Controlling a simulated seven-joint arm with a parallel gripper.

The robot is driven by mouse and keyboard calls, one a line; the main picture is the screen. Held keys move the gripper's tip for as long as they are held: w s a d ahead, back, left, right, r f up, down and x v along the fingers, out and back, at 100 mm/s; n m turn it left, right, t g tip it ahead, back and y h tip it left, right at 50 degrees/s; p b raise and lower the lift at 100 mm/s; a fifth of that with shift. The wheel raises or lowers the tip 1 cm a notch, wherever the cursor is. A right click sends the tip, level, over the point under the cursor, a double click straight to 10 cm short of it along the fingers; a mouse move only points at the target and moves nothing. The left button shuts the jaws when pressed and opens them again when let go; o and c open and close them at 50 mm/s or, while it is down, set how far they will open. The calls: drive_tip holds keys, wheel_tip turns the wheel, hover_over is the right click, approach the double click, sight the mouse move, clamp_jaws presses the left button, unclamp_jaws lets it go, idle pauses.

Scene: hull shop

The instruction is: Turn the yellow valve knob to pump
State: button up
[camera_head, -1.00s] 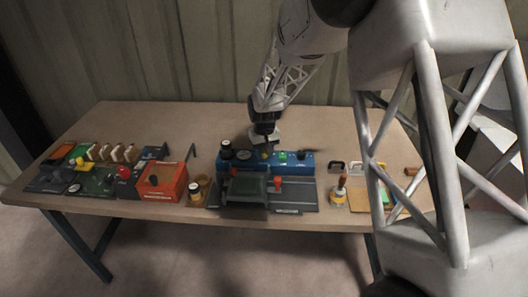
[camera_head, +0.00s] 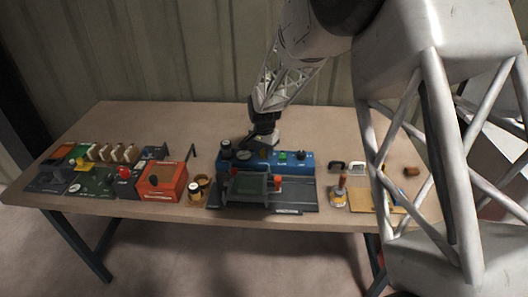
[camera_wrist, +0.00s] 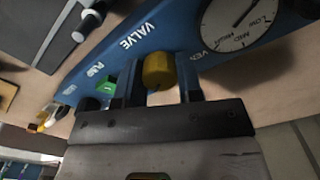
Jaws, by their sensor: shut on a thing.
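The yellow valve knob (camera_wrist: 158,70) sits on the blue panel (camera_wrist: 212,72), beside the white word VALVE. My gripper (camera_wrist: 160,76) has one finger on each side of the knob and is shut on it. The word PUMP is printed on one side of the knob, and the partly covered word VENT on the other. I cannot make out which label the knob points to. In the head view the blue panel (camera_head: 306,168) stands at the middle of the table, and my gripper (camera_head: 262,147) comes down on it from above, largely covering the knob.
A dark tray-like unit (camera_head: 296,195) lies in front of the panel. An orange box (camera_head: 162,181) stands to the left. The table behind the panel is clear.

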sight(264, 151)
drive_tip(key=shift+m, duration=0.5)
drive_tip(key=o, duration=0.9)
drive_tip(key=shift+r, duration=0.1)
drive_tip(key=shift+r, duration=3.85)
